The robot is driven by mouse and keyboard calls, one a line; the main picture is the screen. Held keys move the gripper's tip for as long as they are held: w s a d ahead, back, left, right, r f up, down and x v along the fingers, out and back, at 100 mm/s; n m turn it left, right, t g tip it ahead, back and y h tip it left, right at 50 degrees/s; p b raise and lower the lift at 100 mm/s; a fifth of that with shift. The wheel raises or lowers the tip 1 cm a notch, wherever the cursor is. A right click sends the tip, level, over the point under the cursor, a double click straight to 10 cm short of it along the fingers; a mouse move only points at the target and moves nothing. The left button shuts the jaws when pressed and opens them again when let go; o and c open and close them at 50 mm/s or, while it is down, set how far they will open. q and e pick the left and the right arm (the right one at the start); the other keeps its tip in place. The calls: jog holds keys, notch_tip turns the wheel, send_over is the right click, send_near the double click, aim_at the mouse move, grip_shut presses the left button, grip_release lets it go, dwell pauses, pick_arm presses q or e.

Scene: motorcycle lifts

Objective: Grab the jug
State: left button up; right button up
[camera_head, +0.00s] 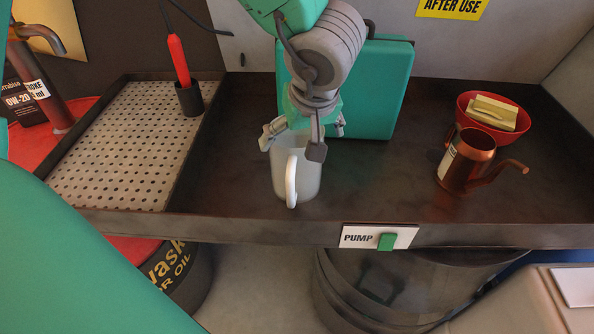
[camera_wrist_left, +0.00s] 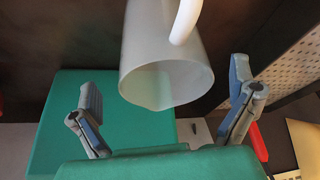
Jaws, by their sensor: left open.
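The jug (camera_head: 310,184) is pale, translucent and has a white handle; it stands upright in the dark tray near its front edge, handle toward the front. It also shows in the left wrist view (camera_wrist_left: 150,42), with its open rim facing the camera. My left gripper (camera_head: 295,136) is open and points down at the top of the jug, hiding part of its rim in the head view. In the left wrist view the fingers (camera_wrist_left: 165,88) are spread to either side of the rim, with visible gaps. My right gripper is not in view.
A teal case (camera_head: 385,88) stands behind the jug. A perforated plate (camera_head: 130,145) and a black cup with a red-handled tool (camera_head: 180,62) are at left. A copper can (camera_head: 466,163) and a red bowl (camera_head: 465,103) are at right. The tray's front lip (camera_head: 270,232) carries a PUMP label.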

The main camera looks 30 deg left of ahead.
pick_arm(q)
jog(key=b+x, duration=0.1)
jog(key=x, duration=0.4)
jog(key=shift+f, duration=0.3)
jog(key=shift+r, duration=0.1)
jog(key=c, duration=1.2)
